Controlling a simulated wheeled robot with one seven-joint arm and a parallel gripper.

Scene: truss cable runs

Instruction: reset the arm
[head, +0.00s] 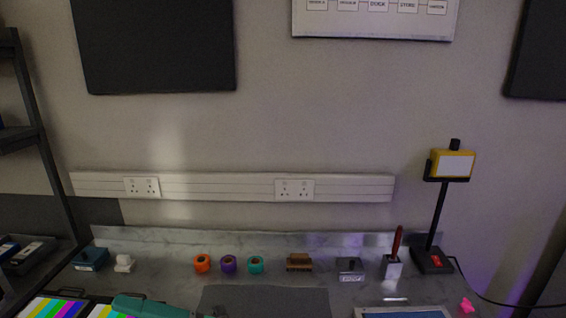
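The task names only the arm. Neither my arm nor my gripper shows clearly in the head view, so its state is hidden. The view faces a marble-patterned worktop (160,242) against a grey wall.
On the worktop are orange (202,263), purple (229,263) and teal (256,264) rolls, a brown block (299,262), a holder with a red-handled tool (392,266) and a yellow-headed stand (453,164). A dark mat (262,300) lies in front. A shelf rack (40,140) stands left.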

